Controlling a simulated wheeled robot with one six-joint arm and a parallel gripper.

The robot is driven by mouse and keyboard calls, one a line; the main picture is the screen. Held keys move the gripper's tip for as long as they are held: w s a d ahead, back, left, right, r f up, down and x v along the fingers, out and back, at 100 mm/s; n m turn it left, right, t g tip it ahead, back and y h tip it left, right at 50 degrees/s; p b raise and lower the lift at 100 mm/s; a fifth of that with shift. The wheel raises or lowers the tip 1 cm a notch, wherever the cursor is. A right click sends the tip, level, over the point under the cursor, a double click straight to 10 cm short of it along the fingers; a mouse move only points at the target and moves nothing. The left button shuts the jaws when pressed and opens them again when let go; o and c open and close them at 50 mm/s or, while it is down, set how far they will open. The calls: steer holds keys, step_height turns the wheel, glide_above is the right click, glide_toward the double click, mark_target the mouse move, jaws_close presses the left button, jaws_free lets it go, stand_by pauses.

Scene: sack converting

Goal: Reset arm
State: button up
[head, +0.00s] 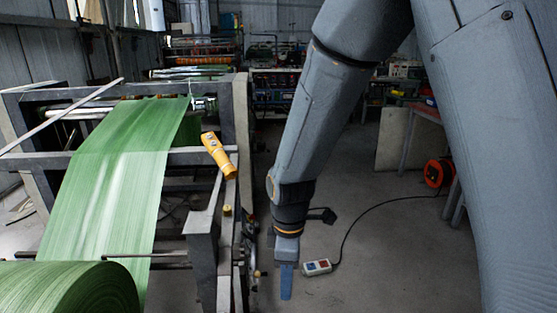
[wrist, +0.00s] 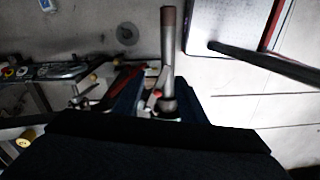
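My arm hangs down on the right half of the head view. My gripper (head: 286,281) points down at its end, to the right of the sack machine and above the concrete floor. Only one blue finger shows clearly there, and I see nothing held below it. In the wrist view the two dark blue fingers of my gripper (wrist: 157,92) stand apart with a gap between them. A grey metal rod (wrist: 169,60) with a brown end shows in that gap. It looks to be beyond the fingers, but its depth is hard to judge.
The machine frame (head: 242,130) with green woven sheet (head: 110,165) and a green roll (head: 75,290) stands left. A yellow control box (head: 219,155) sits on it. A white socket block (head: 317,267) with black cable lies right of my gripper. An orange reel (head: 437,173) stands farther back.

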steer(key=s+d+r+m, duration=0.4)
steer(key=s+d+m, duration=0.1)
steer(key=d+m, duration=0.3)
steer(key=s+d+r+m, duration=0.4)
steer(key=d+m, duration=0.5)
steer(key=shift+s+d+p, duration=0.35)
steer(key=shift+d+p, duration=0.05)
stand_by(0.8)
